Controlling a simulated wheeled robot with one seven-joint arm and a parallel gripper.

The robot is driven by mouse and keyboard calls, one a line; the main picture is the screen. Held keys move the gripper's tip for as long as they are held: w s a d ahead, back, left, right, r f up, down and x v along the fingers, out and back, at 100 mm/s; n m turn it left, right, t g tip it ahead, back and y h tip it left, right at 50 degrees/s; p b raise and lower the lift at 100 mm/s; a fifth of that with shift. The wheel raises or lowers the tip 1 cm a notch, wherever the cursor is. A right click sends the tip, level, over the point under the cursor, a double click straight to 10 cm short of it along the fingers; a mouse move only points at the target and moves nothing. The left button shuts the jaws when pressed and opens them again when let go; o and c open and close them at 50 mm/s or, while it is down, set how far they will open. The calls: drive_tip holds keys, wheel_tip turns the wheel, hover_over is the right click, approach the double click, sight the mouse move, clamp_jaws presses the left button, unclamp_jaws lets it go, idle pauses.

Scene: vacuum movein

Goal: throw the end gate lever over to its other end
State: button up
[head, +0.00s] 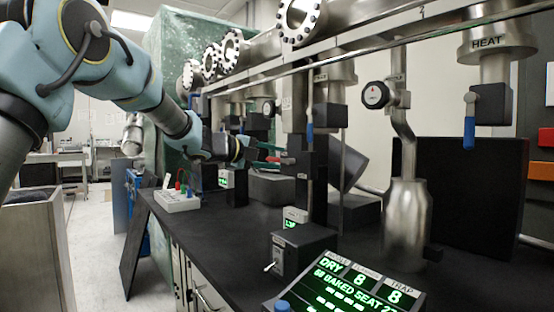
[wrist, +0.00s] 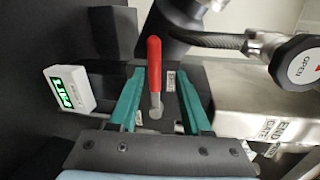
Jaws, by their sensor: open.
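The end gate lever (wrist: 154,68) has a red grip and a pale metal lower end. In the wrist view it stands roughly upright in the picture, between the two teal fingers of my gripper (wrist: 158,88). The fingers are open, with a visible gap on each side of the lever. An END GATE label (wrist: 277,132) is on the metal body to the right. In the head view my gripper (head: 270,153) reaches in from the left, and the red lever (head: 284,160) shows small at its fingertips. The lever's pivot is partly hidden in the head view.
A small green-lit display (wrist: 69,88) sits left of the fingers, and a round OPEN dial (wrist: 299,66) is at the right.

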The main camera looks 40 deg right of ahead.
drive_tip(key=a+r, duration=0.2)
drive_tip(key=a, duration=0.7)
drive_tip(key=shift+w+a+b, duration=0.15)
drive_tip(key=shift+a+b, duration=0.05)
drive_tip(key=shift+b, duration=0.25)
